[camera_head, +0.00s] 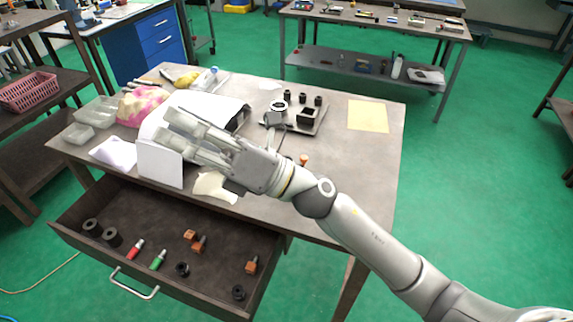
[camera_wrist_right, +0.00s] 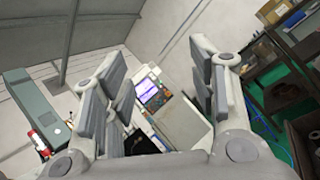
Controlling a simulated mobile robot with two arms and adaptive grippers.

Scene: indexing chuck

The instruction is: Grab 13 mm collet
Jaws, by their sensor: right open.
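My right gripper (camera_head: 180,128) reaches in from the right above the table, fingers pointing left, open and empty over a white box-like object. In the right wrist view its two fingers (camera_wrist_right: 155,68) stand wide apart with nothing held. Small black collet-like cylinders stand on a grey tray (camera_head: 302,130) at the table's back: one left (camera_head: 287,96), one middle (camera_head: 304,99), one right (camera_head: 318,101). No size marking is readable, so I cannot tell which is 13 mm. They are well right of the gripper's fingers. My left gripper is not in view.
The open drawer (camera_head: 200,270) holds black rings, red and green items and orange-brown pieces. The white object (camera_head: 160,165) is below the gripper. A ring-shaped part (camera_head: 278,106) and a black block (camera_head: 308,116) share the tray. The table's right side is clear beyond a yellow sheet (camera_head: 368,116).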

